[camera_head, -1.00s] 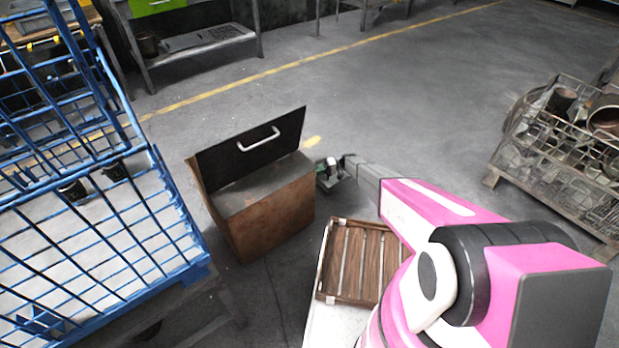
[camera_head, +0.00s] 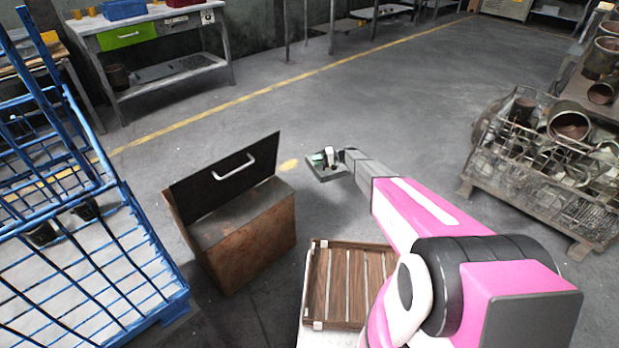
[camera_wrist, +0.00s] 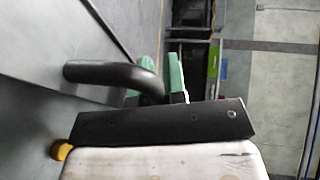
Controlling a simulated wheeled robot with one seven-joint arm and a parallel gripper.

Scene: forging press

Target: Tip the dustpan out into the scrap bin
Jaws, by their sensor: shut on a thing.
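The scrap bin appears to be the rust-brown box (camera_head: 250,243) left of centre in the head view. Its black lid (camera_head: 225,180) with a pale handle stands raised; I cannot tell what is inside. My gripper (camera_head: 333,157) is beyond the bin's right side, apart from it. It is shut on the dustpan (camera_head: 322,172), a small dark grey pan held above the floor. In the wrist view, green fingers (camera_wrist: 172,78) are by the dustpan's curved black handle (camera_wrist: 110,75). The pan's contents cannot be made out.
A wooden slatted crate (camera_head: 345,285) sits in front, right of the bin. A blue wire cage (camera_head: 90,270) stands close on the left. A mesh basket of metal parts (camera_head: 545,165) is at right. The floor beyond my gripper is clear.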

